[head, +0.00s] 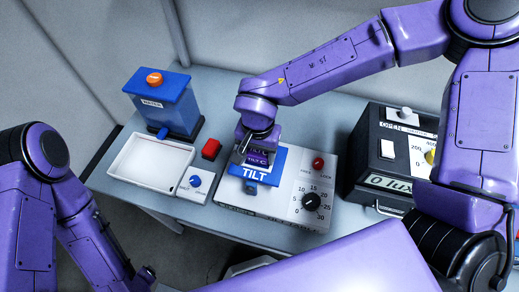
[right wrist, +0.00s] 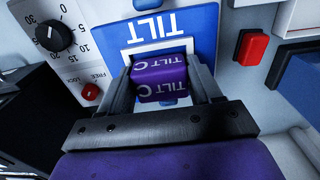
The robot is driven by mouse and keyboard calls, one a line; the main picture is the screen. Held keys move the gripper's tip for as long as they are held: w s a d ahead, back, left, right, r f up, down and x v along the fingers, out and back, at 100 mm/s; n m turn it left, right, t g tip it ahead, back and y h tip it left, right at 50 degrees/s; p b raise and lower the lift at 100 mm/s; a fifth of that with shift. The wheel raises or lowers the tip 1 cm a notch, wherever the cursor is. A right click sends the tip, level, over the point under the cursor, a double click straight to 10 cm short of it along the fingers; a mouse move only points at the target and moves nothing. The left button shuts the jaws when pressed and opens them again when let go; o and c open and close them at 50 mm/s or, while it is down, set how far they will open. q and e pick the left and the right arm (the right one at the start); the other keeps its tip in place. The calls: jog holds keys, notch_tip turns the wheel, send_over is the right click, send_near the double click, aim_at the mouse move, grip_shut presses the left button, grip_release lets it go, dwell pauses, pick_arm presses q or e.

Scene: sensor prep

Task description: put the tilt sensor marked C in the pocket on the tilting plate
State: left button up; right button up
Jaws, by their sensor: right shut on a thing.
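The tilt sensor marked C is a purple block with white "TILT C" lettering; it shows in the head view (head: 258,158) and in the right wrist view (right wrist: 160,78). My right gripper (head: 256,150) is shut on it, with one dark finger on each side. The tilting plate is blue and marked TILT (head: 278,172); it also shows in the right wrist view (right wrist: 205,28). The sensor is at the plate's white-framed pocket and covers most of it. I cannot tell whether it sits inside or just above.
The plate's box has a black dial (head: 310,201) and a red knob (head: 318,162). To its left are a red block (head: 211,149), a white tray (head: 128,171) and a blue box with an orange knob (head: 162,105). A black lux meter box (head: 370,150) stands to the right.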

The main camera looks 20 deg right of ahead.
jog(key=shift+f+p, duration=0.25)
jog(key=shift+p, duration=0.1)
dwell(0.4)
jog(key=o, duration=1.3)
notch_tip(320, 180, up, 3)
jog(key=shift+p, duration=1.25)
jog(key=shift+r, duration=2.5)
